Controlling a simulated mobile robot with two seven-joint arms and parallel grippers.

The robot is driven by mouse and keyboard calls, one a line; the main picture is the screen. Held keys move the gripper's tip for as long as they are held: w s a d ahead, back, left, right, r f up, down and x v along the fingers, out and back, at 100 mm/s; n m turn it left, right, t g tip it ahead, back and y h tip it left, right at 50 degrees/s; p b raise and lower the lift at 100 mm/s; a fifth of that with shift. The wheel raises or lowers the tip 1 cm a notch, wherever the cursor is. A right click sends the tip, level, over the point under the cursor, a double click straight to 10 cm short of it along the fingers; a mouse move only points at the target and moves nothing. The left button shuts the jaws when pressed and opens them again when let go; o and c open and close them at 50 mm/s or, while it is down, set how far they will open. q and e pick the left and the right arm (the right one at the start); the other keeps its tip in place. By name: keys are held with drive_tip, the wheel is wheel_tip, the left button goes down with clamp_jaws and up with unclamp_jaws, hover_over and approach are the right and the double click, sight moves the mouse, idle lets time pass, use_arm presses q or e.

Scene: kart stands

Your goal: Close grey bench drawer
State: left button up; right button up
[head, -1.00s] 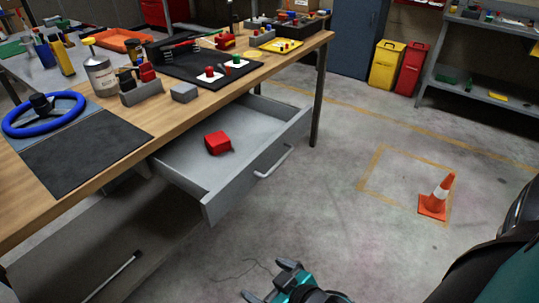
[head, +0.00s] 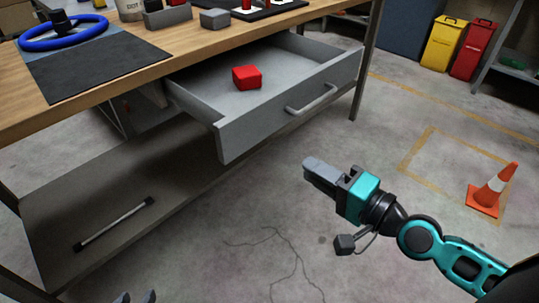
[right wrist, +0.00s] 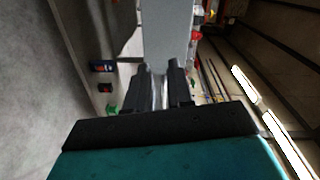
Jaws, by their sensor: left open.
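The grey bench drawer (head: 290,118) is pulled out from under the wooden bench top. Its bar handle (head: 312,99) is on the front panel. A red block (head: 247,77) lies inside. My right gripper (head: 309,168) is in front of and below the drawer front, apart from the handle, with open, empty fingers. In the right wrist view a grey panel (right wrist: 166,28), apparently the drawer front, lies beyond the fingertips (right wrist: 160,68). Of my left gripper (head: 137,297) only the fingertips show at the bottom left edge, spread apart.
The wooden bench top (head: 190,45) holds a blue steering wheel (head: 62,32), a dark mat (head: 90,62) and small grey blocks. A lower shelf (head: 130,195) is underneath. An orange cone (head: 492,190) stands on the floor at right. The floor before the drawer is clear.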

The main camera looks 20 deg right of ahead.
drive_tip(key=shift+w+d+r+m+b, duration=0.1)
drive_tip(key=shift+w+d+m+b, duration=0.15)
drive_tip(key=shift+m+b, duration=0.45)
drive_tip(key=c, duration=0.3)
drive_tip(key=shift+r+m+p, duration=0.2)
drive_tip(key=shift+m+p, duration=0.1)
drive_tip(key=shift+m, duration=0.1)
clamp_jaws()
drive_tip(key=p, duration=0.5)
approach(254, 128)
drive_tip(key=x, duration=0.6)
use_arm(q)
drive_tip(key=shift+s+a+r, duration=0.25)
drive_tip(key=shift+a+r, duration=0.1)
drive_tip(key=shift+r, duration=0.1)
use_arm(e)
drive_tip(key=shift+w+a, duration=0.2)
drive_tip(key=shift+w, duration=0.2)
